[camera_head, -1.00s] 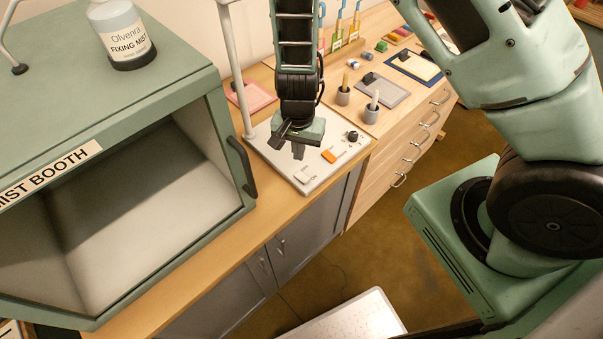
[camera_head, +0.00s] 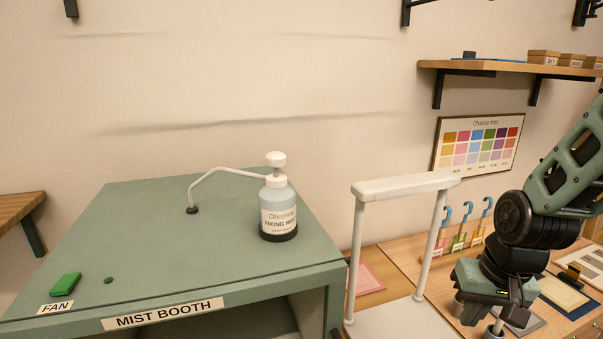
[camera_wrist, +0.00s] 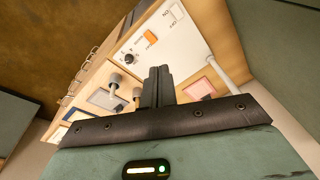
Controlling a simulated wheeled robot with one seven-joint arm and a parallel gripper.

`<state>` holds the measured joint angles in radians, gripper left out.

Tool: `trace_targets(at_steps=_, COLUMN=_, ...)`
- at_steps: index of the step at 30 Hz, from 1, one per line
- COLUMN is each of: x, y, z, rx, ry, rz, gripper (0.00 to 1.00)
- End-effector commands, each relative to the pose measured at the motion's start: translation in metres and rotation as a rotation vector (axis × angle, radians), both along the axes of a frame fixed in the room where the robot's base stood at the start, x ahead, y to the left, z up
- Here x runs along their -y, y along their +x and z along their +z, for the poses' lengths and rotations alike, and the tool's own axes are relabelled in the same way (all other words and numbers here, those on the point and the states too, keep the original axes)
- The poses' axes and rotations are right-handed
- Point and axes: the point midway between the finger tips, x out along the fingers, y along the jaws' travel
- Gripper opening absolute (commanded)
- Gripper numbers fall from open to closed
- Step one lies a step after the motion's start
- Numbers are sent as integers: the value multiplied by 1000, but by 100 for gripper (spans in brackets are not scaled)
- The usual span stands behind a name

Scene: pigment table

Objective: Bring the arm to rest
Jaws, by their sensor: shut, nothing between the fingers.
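My gripper (camera_head: 502,308) is at the lower right of the head view, over the wooden work table (camera_head: 400,248). It hangs beside the white press-like stand (camera_head: 405,187), apart from it. In the wrist view, the two dark fingers of my gripper (camera_wrist: 157,82) lie together, shut and empty. Past them is a white panel (camera_wrist: 165,45) with an orange switch (camera_wrist: 151,36) and a dark knob (camera_wrist: 128,59). My arm comes in from the right edge of the head view and hides part of the table.
The green mist booth (camera_head: 130,240) fills the lower left, with a fixing mist bottle (camera_head: 278,208) on top. A wall shelf (camera_head: 520,68) and a colour chart (camera_head: 478,147) are at the right. Several blue-hooked tools (camera_head: 462,222) stand behind my gripper. Grey cups (camera_wrist: 114,79) show in the wrist view.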

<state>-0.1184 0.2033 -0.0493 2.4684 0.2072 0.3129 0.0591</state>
Motion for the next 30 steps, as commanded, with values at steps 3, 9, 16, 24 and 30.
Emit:
trace_targets(at_steps=3, x=13, y=-10, z=17, rx=31, ry=-28, rz=56, gripper=0)
trace_targets(at_steps=9, x=31, y=-26, z=36, rx=71, ry=-81, rz=142, gripper=0)
trace_targets(at_steps=16, x=-6, y=-43, z=17, rx=54, ry=-84, rz=293, gripper=0)
trace_targets(at_steps=24, x=-78, y=-82, z=-17, rx=-5, ry=-66, rz=530, gripper=0)
trace_targets(at_steps=30, x=-129, y=-132, z=-47, rx=-63, ry=-69, rz=745, gripper=0)
